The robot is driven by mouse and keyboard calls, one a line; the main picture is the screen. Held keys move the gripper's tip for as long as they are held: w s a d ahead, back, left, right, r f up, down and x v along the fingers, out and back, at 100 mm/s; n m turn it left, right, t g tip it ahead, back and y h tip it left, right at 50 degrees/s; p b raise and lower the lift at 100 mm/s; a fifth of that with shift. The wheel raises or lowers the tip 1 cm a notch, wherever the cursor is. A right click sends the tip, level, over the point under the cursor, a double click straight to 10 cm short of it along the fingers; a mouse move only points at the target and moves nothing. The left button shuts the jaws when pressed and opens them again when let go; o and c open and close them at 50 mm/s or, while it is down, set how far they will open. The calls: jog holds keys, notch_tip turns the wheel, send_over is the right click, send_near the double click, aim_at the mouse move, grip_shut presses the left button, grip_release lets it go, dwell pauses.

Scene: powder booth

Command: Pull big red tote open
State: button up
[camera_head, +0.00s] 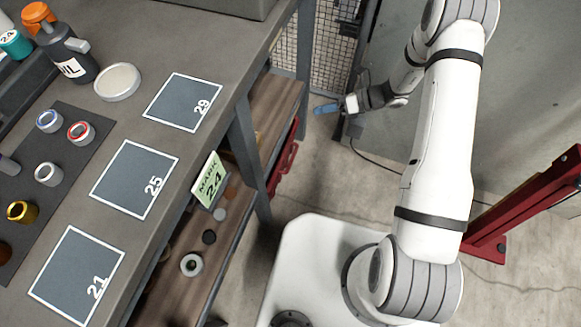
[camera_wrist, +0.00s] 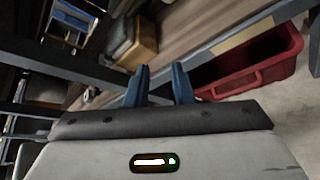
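The big red tote (camera_head: 287,157) shows in the head view as a narrow red strip under the workbench's lower shelf, beside a bench leg. Most of it is hidden there by the shelf. In the wrist view the red tote (camera_wrist: 262,78) is at the upper right, with its rim and part of its dark inside showing below a grey shelf edge. My gripper (camera_wrist: 160,69) has its two blue fingers apart with nothing between them. The tote lies to the right of the fingers in that view, apart from them. In the head view my gripper (camera_head: 325,108) is out over the floor, beyond the tote.
The grey workbench (camera_head: 140,110) with numbered squares fills the left. Jars and rings lie on the brown lower shelf (camera_head: 215,240). A red metal frame (camera_head: 525,205) stands at right.

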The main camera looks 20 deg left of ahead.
notch_tip(320, 180, down, 20)
jog(key=a+m+t+y+b, duration=0.2)
jog(key=m+b, duration=0.3)
jog(key=m, duration=0.2)
jog(key=m+t+b, duration=0.2)
jog(key=m+b, duration=0.2)
jog(key=m, duration=0.2)
send_near(291, 160)
notch_tip(291, 160, down, 2)
jog(key=a, duration=0.3)
jog(key=shift+t+y, duration=0.3)
jog(key=shift+t, duration=0.1)
jog(key=b+x, duration=0.1)
jog(key=x, duration=0.2)
jog(key=b+x, duration=0.1)
jog(key=x, duration=0.3)
jog(key=shift+s, duration=0.2)
grip_shut()
jog(key=shift+d, duration=0.1)
